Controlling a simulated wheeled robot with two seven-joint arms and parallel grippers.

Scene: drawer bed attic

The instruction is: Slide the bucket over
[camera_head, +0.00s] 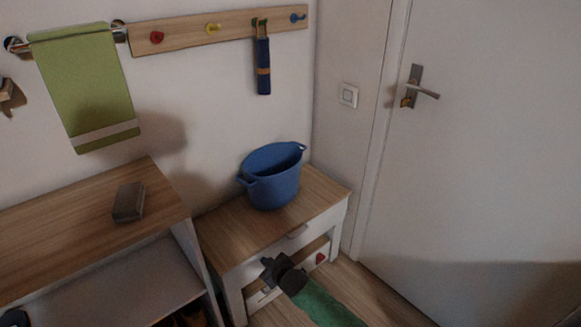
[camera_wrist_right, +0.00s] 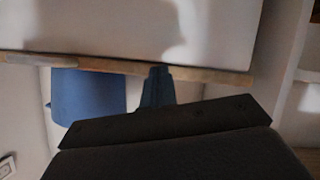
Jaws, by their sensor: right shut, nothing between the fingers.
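The blue bucket (camera_head: 272,182), with two side handles, stands upright on the wooden top of the small white bench (camera_head: 233,235), towards its back right. My right gripper (camera_head: 270,266) is shut and empty, at the front of the bench, nearer than the bucket and apart from it. In the right wrist view, which looks upside down, the bucket (camera_wrist_right: 88,95) is beside the shut fingers (camera_wrist_right: 157,75), beyond the bench's wooden edge. My left gripper is not in view.
A shelf unit (camera_head: 75,235) with a grey box (camera_head: 129,202) stands left of the bench. A door (camera_head: 480,150) is at right. The bench top left of the bucket is clear.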

